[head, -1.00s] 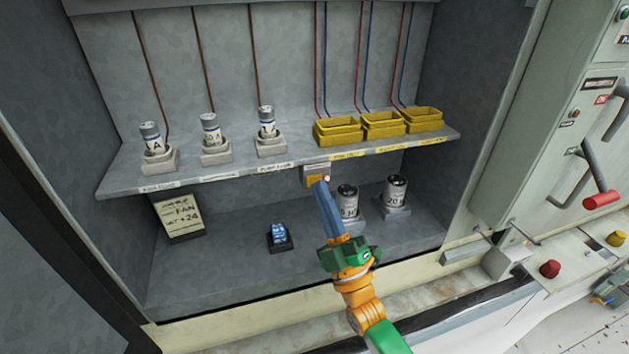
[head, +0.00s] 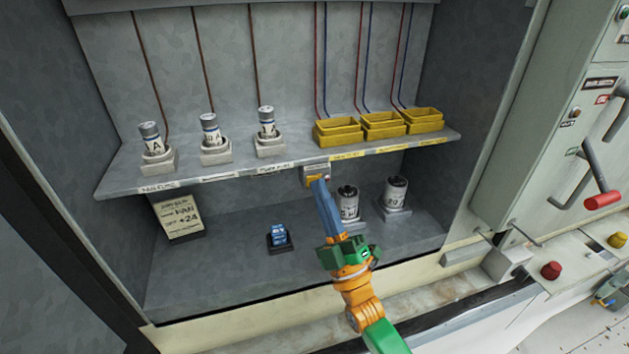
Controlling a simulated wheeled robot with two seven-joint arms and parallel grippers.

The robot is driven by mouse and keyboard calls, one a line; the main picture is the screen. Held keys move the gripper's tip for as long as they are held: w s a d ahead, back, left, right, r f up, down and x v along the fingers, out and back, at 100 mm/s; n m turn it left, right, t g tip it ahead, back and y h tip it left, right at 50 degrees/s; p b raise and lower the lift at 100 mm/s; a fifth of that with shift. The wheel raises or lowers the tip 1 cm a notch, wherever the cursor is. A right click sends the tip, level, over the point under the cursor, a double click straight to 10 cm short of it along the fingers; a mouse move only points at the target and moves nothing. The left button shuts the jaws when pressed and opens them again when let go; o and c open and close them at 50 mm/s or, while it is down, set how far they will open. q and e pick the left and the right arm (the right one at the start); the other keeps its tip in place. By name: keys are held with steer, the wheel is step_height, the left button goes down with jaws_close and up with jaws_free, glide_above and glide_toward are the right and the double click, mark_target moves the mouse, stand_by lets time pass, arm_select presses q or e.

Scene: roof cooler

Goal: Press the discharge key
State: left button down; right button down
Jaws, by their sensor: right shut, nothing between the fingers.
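A small grey-and-yellow box (head: 310,176) hangs under the front edge of the shelf, near its middle. It looks like the discharge key's housing, but its label is too small to read. My right gripper (head: 319,184) reaches up from below, its blue fingers shut with nothing between them. The fingertips overlap the lower right part of the box and hide part of its face. I cannot tell whether they touch it.
The shelf (head: 118,183) holds three capacitors in grey sockets and three yellow trays (head: 338,131). Below are a note card (head: 179,216), a small blue item (head: 278,236) and two grey cylinders (head: 395,192), one close beside my gripper. A lever panel (head: 555,130) stands right.

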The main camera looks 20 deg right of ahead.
steer(key=shift+s+p, duration=0.35)
steer(key=shift+s, duration=0.3)
steer(key=s+p, duration=0.2)
steer(key=s, duration=0.3)
steer(key=shift+d, duration=0.1)
stand_by(0.6)
